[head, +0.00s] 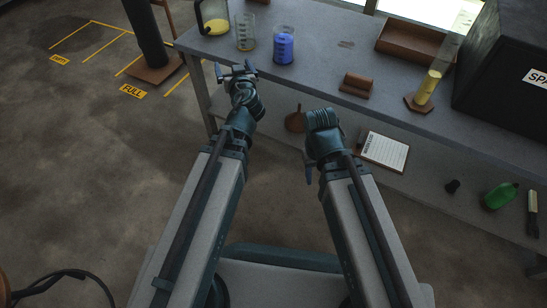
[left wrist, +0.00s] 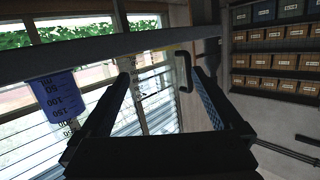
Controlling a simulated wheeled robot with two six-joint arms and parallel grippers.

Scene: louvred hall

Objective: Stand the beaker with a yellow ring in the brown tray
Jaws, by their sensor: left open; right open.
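A clear beaker (head: 246,34) stands on the grey bench, left of a blue beaker (head: 284,46). The brown tray (head: 408,57) lies at the back of the bench and looks empty. My left gripper (head: 236,68) is open and empty, short of the bench's front edge, apart from the beakers. My right gripper (head: 309,176) is open, in front of the bench; its fingers are partly hidden.
A dark-handled vessel with yellow contents (head: 215,26) is left of the beakers. A brown block (head: 356,84), a yellow-filled cylinder (head: 428,88) and a large black box (head: 505,70) stand to the right. Bench space is free between the blue beaker and brown block.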

